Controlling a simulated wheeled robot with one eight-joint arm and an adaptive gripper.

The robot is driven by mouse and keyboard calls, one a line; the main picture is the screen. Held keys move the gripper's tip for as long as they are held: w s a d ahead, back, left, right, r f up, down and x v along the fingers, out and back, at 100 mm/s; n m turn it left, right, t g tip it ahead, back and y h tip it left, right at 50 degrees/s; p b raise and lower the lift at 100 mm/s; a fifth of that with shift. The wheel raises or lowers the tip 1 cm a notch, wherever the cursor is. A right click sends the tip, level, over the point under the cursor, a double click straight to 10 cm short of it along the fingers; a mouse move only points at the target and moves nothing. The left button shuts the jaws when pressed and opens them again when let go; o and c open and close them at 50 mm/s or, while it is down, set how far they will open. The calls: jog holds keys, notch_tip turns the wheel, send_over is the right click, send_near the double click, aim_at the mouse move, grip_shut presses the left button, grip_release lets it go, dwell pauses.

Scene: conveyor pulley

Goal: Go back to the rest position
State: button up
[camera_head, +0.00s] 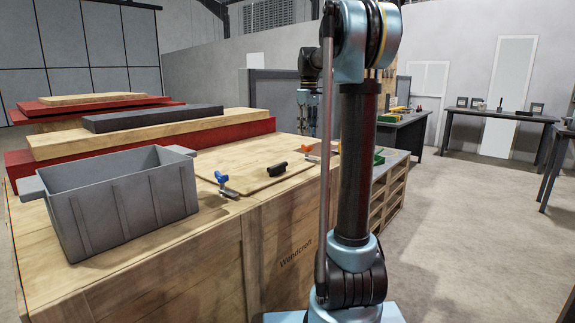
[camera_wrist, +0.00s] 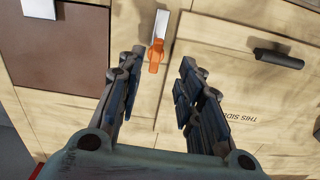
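My gripper (camera_wrist: 159,66) is open in the wrist view, with its two dark fingers apart and nothing between them. It points down over a wooden crate top (camera_wrist: 200,95). An orange-handled tool (camera_wrist: 156,52) lies just beyond the fingertips, and a black handle (camera_wrist: 278,58) is to the right. In the head view my gripper (camera_head: 309,115) hangs beyond my upright arm, over the far side of the crates. My arm hides part of what lies behind it there.
A grey open bin (camera_head: 120,205) stands on the near wooden crate (camera_head: 180,275). A dark workbench (camera_head: 405,130) stands behind. The floor (camera_head: 460,230) at right is clear.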

jog(key=s+f+m, duration=0.1)
jog(key=s+f, duration=0.2)
jog(key=s, duration=0.5)
jog(key=s+f+m+t, duration=0.1)
jog(key=s+f+m, duration=0.1)
jog(key=s+f, duration=0.35)
jog(key=s+f+m, duration=0.1)
jog(key=s, duration=0.9)
jog(key=s+f+m+t, duration=0.1)
jog(key=s+f+m, duration=0.3)
jog(key=s+f, duration=1.2)
notch_tip(320, 180, down, 3)
jog(key=shift+s+d+r, duration=0.1)
jog(key=shift+s+d, duration=0.05)
jog(key=shift+s, duration=0.1)
